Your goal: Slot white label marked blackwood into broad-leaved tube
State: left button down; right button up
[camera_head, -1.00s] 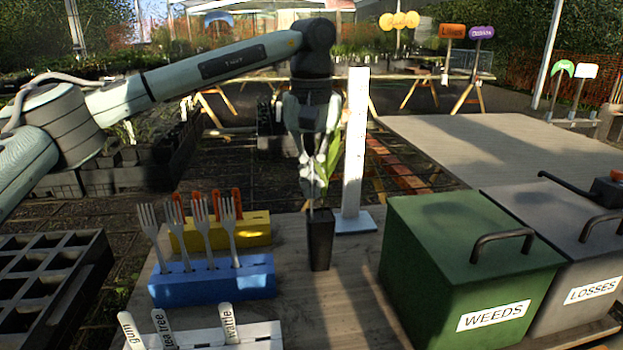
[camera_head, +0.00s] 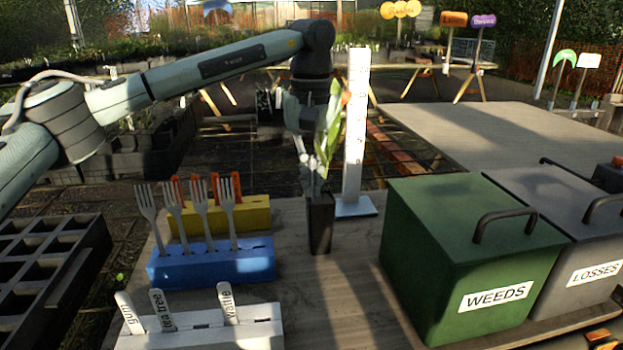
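A black tube (camera_head: 320,228) stands upright on the bench, with a plant of broad green leaves (camera_head: 329,125) rising from it. My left gripper (camera_head: 304,160) points down just above the tube, against the left side of the leaves. A pale narrow strip (camera_head: 316,185) shows at the tube's mouth, but I cannot read it or tell whether it is the blackwood label. The fingers are small and partly merged with the leaves, so their opening is unclear. The white rack (camera_head: 255,338) at front left holds white labels reading gum, tea tree and wattle. My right gripper is out of view.
A blue block (camera_head: 210,267) holds several forks, with a yellow block (camera_head: 255,218) behind it. A white upright post (camera_head: 355,130) stands close behind the tube. Green WEEDS (camera_head: 410,262) and grey LOSSES (camera_head: 587,250) boxes stand right. Bare bench lies in front of the tube.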

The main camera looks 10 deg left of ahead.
pick_arm(q)
jog(key=shift+f, duration=0.25)
jog(key=c, duration=2.2)
grip_release()
jog(key=o, duration=0.6)
jog(key=shift+c, duration=0.2)
notch_tip(320, 180, up, 12)
jog(key=shift+r, duration=0.1)
